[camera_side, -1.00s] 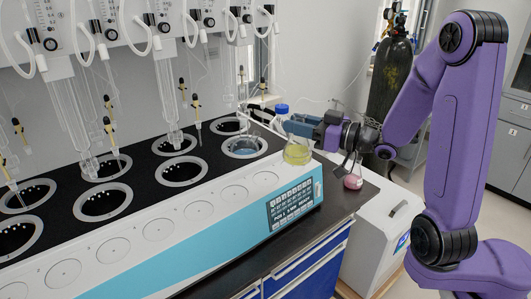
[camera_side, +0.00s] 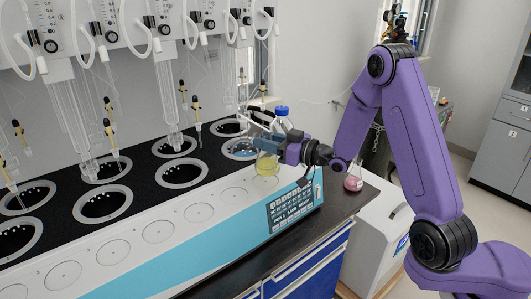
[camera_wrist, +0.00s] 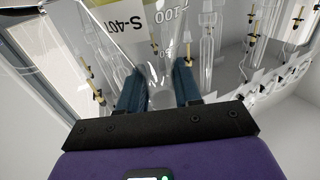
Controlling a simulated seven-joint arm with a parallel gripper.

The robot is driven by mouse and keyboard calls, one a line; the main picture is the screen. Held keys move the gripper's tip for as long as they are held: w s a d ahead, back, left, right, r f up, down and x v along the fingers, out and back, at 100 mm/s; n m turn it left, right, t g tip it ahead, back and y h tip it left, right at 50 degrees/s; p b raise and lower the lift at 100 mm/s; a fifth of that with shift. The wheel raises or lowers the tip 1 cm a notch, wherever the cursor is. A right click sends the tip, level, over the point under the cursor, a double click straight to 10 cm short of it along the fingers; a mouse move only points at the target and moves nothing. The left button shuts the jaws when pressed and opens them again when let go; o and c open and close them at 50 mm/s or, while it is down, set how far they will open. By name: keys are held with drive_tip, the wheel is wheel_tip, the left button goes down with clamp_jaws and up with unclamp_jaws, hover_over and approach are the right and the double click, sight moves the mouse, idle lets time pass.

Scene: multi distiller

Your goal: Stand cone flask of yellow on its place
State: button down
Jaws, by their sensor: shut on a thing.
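The yellow cone flask (camera_side: 267,166) is clear glass with yellow liquid in its base, and looks upright. My gripper (camera_side: 268,145) is shut on its neck from the right. The flask's base appears at the rightmost flat round place on the distiller's white front ledge (camera_side: 215,190); whether it touches cannot be told. In the wrist view, the two blue-grey fingers of my gripper (camera_wrist: 158,92) close around clear glass, and the flask's base is hidden.
Several flat circles (camera_side: 198,211) line the ledge, bare to the left. Behind are open round wells (camera_side: 103,204) with glass tubes above. A blue-capped bottle (camera_side: 281,122) stands behind my gripper. A flask of pink liquid (camera_side: 353,183) stands on the dark bench to the right.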

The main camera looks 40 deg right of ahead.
sight(275, 156)
drive_tip(key=shift+w+f, duration=0.3)
drive_tip(key=shift+f, duration=0.05)
drive_tip(key=shift+w+f, duration=0.1)
drive_tip(key=shift+f, duration=1.5)
drive_tip(key=shift+f, duration=0.1)
drive_tip(key=c, duration=0.8)
unclamp_jaws()
drive_tip(key=v, duration=1.2)
